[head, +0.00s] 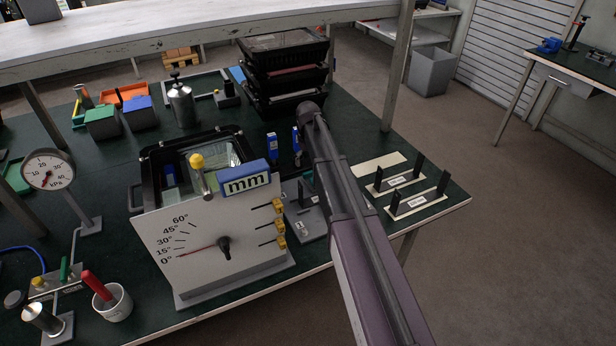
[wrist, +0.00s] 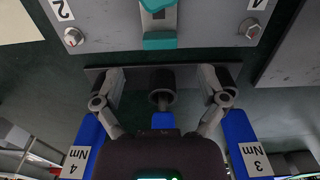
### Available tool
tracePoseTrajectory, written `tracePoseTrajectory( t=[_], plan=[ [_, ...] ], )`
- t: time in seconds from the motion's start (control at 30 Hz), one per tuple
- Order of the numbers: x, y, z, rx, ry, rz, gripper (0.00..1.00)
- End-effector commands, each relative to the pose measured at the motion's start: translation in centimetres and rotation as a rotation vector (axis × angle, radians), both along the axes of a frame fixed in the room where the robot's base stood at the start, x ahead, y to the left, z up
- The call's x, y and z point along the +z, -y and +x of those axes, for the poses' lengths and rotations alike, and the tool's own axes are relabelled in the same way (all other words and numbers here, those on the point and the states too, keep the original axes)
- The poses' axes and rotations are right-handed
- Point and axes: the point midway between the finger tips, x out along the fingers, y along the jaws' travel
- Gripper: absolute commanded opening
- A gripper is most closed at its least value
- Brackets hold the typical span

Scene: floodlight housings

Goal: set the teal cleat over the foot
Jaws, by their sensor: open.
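In the wrist view, a teal piece with a rounded edge (wrist: 155,5) is cut by the top edge, and a flat teal block (wrist: 160,40) lies below it. A pale grey part (wrist: 159,20) shows between them. I cannot tell for sure which of these is the cleat and which is the foot.
Blue tools marked 4 Nm (wrist: 84,148) and 3 Nm (wrist: 246,148) flank my gripper closely. In the head view, the mm gauge panel (head: 210,240) stands left of my arm, black trays (head: 285,75) are stacked behind, and labelled holders (head: 415,203) stand right.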

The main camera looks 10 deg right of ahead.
Motion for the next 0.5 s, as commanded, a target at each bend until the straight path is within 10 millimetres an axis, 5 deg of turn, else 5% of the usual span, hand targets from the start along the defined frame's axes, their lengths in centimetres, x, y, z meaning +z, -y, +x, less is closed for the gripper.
tracePoseTrajectory(
  t=[0.5],
  plan=[
    [-4.2,0.0,0.0,0.000,0.000,0.000,0.91]
  ],
)
